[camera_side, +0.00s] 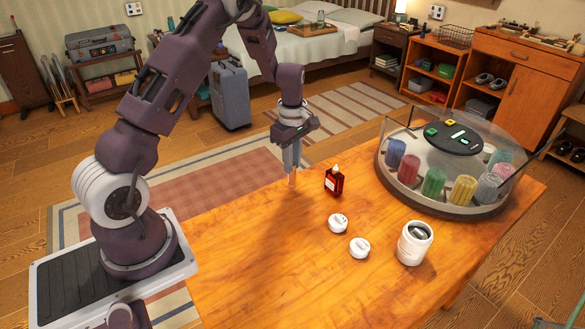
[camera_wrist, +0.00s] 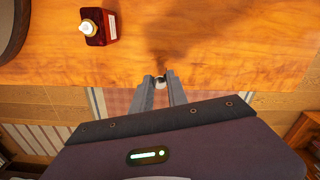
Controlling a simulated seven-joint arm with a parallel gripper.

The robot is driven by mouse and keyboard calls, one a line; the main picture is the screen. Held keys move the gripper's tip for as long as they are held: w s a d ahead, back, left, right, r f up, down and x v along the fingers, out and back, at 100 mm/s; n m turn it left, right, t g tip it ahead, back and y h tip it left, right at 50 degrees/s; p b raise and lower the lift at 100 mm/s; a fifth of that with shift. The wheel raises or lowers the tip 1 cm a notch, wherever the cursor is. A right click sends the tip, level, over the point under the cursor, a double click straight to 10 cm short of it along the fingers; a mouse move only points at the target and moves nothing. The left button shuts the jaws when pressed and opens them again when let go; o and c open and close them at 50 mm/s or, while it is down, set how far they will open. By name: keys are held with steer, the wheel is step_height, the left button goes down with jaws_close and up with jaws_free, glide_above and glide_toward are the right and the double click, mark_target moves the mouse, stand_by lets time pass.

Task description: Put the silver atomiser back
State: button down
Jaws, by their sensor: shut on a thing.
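My gripper (camera_side: 292,172) points down above the left back edge of the wooden table. Its fingers are shut on a small shiny thing (camera_side: 292,180), apparently the silver atomiser; in the wrist view its silver and dark end (camera_wrist: 160,81) shows between the fingertips. Most of it is hidden by the fingers. I cannot tell whether its lower end touches the table. A white cup (camera_side: 402,243) with a dark and silvery thing (camera_side: 419,231) in its mouth stands at the front right of the table.
A dark red bottle (camera_side: 334,182) with a pale top stands just right of my gripper. Two small white round items (camera_side: 338,223) (camera_side: 360,248) lie farther forward. A round clear-walled carousel (camera_side: 446,208) holds several coloured ribbed containers at right. The table's left front (camera_side: 260,270) is clear.

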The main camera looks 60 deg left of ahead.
steer(key=shift+f, duration=0.75)
steer(key=shift+f, duration=0.1)
steer(key=c, duration=1.3)
jaws_free()
step_height(320, 180, up, 13)
steer(key=s+d+r+m+t, duration=0.2)
steer(key=s+d+r+m, duration=0.5)
steer(key=d+r, duration=0.35)
steer(key=s+d+r+m+t, duration=0.1)
steer(key=s+d+m, duration=0.3)
steer(key=s+m, duration=0.3)
steer(key=s+d+r+m+t, duration=0.2)
steer(key=s+m, duration=0.5)
steer(key=s, duration=0.4)
steer(key=shift+s+d+t, duration=0.3)
steer(key=shift+s+d, duration=0.05)
steer(key=shift+d, duration=0.5)
